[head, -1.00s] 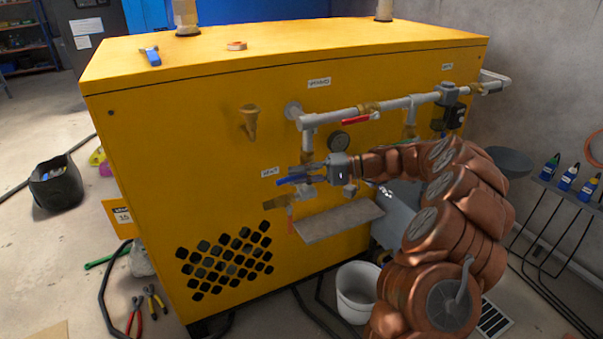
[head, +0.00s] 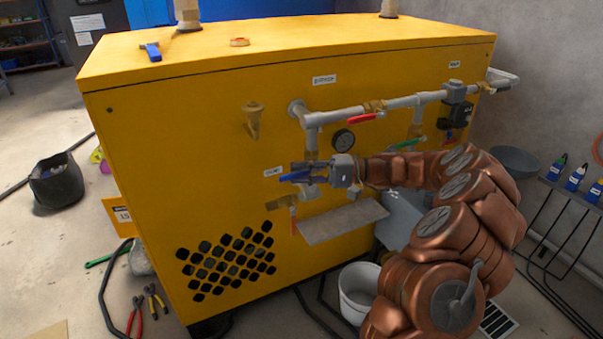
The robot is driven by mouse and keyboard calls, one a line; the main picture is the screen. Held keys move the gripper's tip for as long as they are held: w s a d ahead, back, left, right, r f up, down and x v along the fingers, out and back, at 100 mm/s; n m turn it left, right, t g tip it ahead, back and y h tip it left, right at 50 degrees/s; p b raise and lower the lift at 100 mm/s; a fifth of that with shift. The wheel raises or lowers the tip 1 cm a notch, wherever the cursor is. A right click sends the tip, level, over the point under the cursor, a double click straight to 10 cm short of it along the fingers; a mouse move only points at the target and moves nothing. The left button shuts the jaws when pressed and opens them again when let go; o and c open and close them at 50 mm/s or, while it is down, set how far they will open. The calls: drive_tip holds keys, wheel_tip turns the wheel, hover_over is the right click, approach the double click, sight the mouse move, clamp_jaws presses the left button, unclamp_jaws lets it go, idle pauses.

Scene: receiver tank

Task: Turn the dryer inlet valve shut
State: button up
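My gripper (head: 308,172) is at a blue valve lever (head: 293,177) on the front of the yellow cabinet (head: 180,150). The lever points left, roughly level, below the grey pipework. The fingers overlap the lever's right part and hide the valve body behind them. I cannot tell whether they are closed on it or only beside it. A small white label (head: 272,172) sits just left of the lever; its text is too small to read, so I cannot confirm which valve this is.
A red lever (head: 365,118) lies along the upper grey pipe (head: 340,115), with a gauge (head: 342,140) below it and a green lever (head: 407,144) to the right. A grey shelf (head: 340,221) juts out below my gripper. A white bucket (head: 357,290) stands on the floor.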

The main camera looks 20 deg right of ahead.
drive_tip(key=o, duration=0.3)
drive_tip(key=shift+d, duration=0.25)
drive_tip(key=shift+d, duration=0.15)
drive_tip(key=v, duration=1.1)
drive_tip(key=shift+s+d, duration=0.2)
drive_tip(key=shift+d, duration=0.15)
